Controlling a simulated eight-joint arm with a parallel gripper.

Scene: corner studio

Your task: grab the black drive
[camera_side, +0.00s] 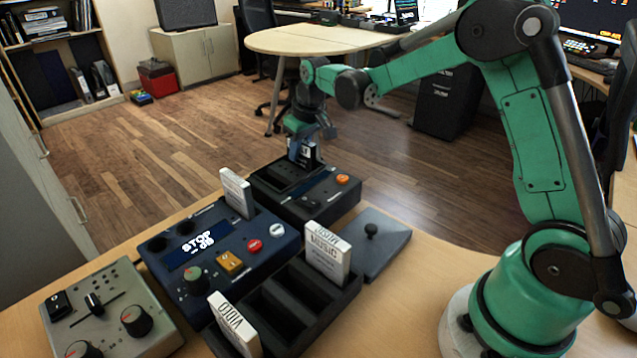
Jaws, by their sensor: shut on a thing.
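The black drive (308,155) stands upright at the back of a dark box (336,205) with an orange button. My gripper (303,150) points down over the back of this box and is shut on the black drive. The fingers cover much of the drive. I cannot tell whether its lower end is still inside a slot.
A blue box (215,262) with a lit display has a white drive (237,192) standing in it. In front, a black slotted rack (290,300) holds white drives (328,253). A grey plate (385,240) with a knob and a grey control box (120,300) lie nearby.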

